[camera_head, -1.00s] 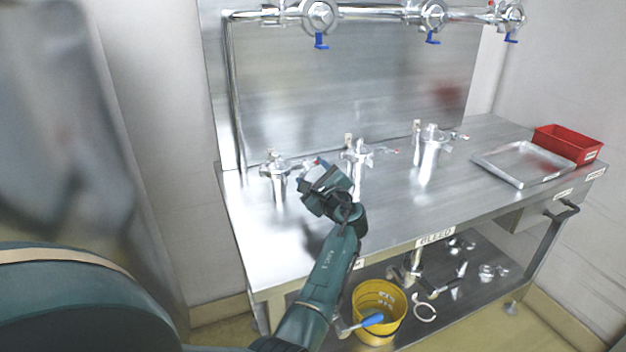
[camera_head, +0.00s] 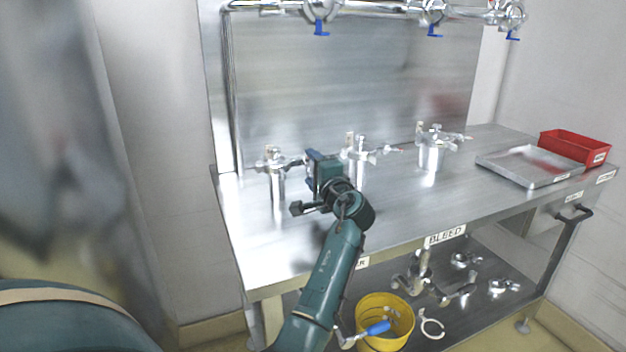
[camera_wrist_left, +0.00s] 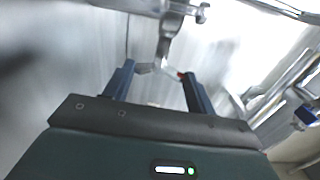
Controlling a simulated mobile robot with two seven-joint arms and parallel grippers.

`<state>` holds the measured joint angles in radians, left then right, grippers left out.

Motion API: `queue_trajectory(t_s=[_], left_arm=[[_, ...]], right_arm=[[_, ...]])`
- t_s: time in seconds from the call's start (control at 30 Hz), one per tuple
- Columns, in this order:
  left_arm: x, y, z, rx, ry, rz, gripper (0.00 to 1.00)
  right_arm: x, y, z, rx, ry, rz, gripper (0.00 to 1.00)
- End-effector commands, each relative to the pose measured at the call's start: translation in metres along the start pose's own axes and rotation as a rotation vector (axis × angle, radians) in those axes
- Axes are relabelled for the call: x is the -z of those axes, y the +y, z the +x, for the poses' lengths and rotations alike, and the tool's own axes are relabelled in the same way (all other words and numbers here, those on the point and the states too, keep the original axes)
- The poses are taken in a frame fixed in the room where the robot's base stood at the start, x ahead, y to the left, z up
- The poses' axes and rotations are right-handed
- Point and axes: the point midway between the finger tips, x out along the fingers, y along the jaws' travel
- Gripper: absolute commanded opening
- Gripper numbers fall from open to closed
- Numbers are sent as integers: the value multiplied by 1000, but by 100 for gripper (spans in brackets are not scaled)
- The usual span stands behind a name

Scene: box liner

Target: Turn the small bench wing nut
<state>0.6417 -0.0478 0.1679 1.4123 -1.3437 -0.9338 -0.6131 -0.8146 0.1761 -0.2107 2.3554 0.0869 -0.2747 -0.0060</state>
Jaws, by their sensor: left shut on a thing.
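Three metal bench fittings stand in a row on the steel bench: the left one (camera_head: 278,182), the middle one (camera_head: 357,168) and the right one (camera_head: 430,152). My left gripper (camera_head: 308,168) is at the right side of the left fitting, level with its upper part. In the left wrist view, its two dark fingers (camera_wrist_left: 158,88) stand either side of a small metal wing piece with a red tip (camera_wrist_left: 180,75), apparently the small wing nut. The gripper hides this piece in the head view. My right gripper is not in view.
A pipe with blue-handled valves (camera_head: 432,14) runs above the back panel. A metal tray (camera_head: 530,182) and a red bin (camera_head: 575,149) are at the right. A yellow bucket (camera_head: 400,340) and loose fittings are on the lower shelf. The bench front is clear.

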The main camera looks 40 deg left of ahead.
Motion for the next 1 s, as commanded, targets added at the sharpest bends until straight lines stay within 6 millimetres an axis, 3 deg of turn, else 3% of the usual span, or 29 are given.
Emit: queue_trajectory(t_s=[0.3,0.8,0.83,1.0], left_arm=[[0,1,0,-1,0,-108,33],[0,0,0,0,0,-125,33],[0,0,0,0,0,-125,57],[0,0,0,0,0,-124,71]], right_arm=[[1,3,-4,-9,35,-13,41],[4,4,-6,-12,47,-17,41],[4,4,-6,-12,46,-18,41],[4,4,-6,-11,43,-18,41]])
